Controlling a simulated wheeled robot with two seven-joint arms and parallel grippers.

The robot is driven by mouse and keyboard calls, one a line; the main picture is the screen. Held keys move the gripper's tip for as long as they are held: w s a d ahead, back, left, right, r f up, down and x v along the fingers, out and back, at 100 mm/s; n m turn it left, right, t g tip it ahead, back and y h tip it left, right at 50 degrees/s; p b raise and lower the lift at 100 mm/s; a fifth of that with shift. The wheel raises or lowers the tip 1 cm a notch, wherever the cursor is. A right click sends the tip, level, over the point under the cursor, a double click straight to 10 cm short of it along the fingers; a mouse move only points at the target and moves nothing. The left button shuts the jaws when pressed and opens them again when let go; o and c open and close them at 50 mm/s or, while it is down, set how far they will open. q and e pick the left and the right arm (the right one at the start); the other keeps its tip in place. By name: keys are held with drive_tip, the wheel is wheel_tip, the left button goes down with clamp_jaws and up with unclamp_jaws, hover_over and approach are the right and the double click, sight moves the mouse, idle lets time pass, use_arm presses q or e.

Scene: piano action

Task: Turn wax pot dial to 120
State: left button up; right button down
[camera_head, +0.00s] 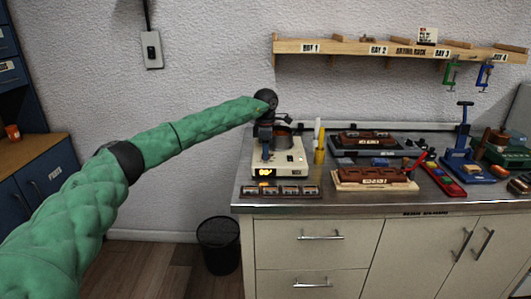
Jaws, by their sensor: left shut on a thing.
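The wax pot (292,170) is a cream unit with a dark round pot on top and a small lit yellow display (264,172) on its front left. It stands at the left end of the steel bench. The display figures are too small to read surely. My left gripper (265,157) reaches down from above onto the left part of the unit's top, just behind the display. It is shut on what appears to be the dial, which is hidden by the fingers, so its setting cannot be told. My right gripper is out of view.
A strip with small pieces (283,191) lies in front of the pot. A yellow cylinder (320,156) stands close on its right. Brown wooden parts (375,177), a red tool (447,180) and a blue press (464,160) fill the bench rightward. A wall shelf (340,47) hangs above.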

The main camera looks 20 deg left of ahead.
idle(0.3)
use_arm(q)
drive_tip(key=o, duration=1)
drive_tip(key=shift+r, duration=0.1)
